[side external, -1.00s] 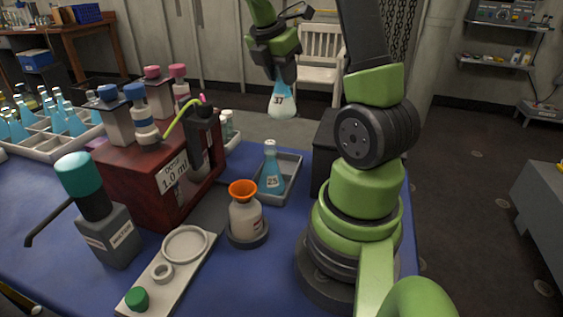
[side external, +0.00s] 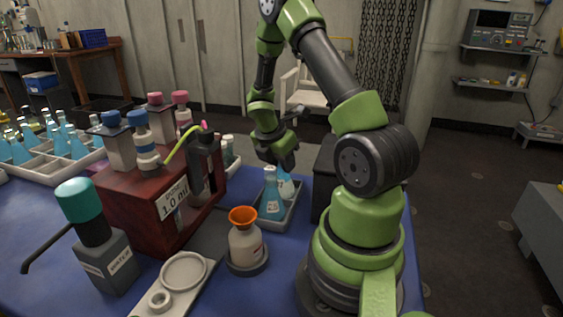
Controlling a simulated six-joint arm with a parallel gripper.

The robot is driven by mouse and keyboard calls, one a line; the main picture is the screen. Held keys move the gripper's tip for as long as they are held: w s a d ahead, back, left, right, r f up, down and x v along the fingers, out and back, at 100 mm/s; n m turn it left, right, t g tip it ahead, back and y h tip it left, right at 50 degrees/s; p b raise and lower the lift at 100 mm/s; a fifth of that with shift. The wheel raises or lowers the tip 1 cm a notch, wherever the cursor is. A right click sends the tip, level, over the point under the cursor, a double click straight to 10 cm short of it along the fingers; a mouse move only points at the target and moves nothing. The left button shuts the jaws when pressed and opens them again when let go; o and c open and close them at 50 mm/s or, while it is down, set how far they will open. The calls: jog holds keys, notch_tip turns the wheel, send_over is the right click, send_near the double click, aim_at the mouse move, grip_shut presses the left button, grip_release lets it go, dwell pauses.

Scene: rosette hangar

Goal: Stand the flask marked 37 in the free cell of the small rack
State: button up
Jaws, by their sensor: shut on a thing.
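My gripper (side external: 284,160) is low over the small rack and shut on the neck of a flask with pale blue liquid (side external: 287,187). This is the flask that shows the mark 37 in the earlier view; its mark is now hidden. It looks upright, in or just above the back part of the small grey rack (side external: 297,209). I cannot tell whether its base touches the rack floor. A second blue flask (side external: 272,203), with a mark that looks like 25, stands in the front part of the rack and partly covers the held flask.
A red box with bottles on top (side external: 150,205) stands left of the rack. A bottle with an orange funnel (side external: 244,240) stands in front of it. A dark box (side external: 325,165) is close on the right. A large tray of blue flasks (side external: 45,170) is at far left.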

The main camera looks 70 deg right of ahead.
jog(key=shift+f, duration=0.15)
jog(key=o, duration=0.8)
jog(key=w+a+r+m+t+y, duration=0.15)
jog(key=a+r+m, duration=0.25)
jog(key=a+r, duration=0.4)
jog(key=a+r+m+t, duration=0.3)
jog(key=a+r, duration=0.3)
jog(key=r, duration=0.5)
jog(key=shift+s+a+r+m+t+y, duration=0.75)
jog(key=shift+s+a+m, duration=0.3)
jog(key=shift+a+m, duration=0.9)
jog(key=shift+s+a+r+m+t+y, duration=0.7)
jog(key=shift+s+a+m, duration=0.35)
jog(key=shift+a+m, duration=0.9)
jog(key=shift+s+a+r+m+t+y, duration=0.75)
jog(key=shift+s+a+m, duration=0.5)
jog(key=shift+a, duration=1.25)
jog(key=shift+w+f, duration=0.1)
jog(key=shift+w, duration=0.1)
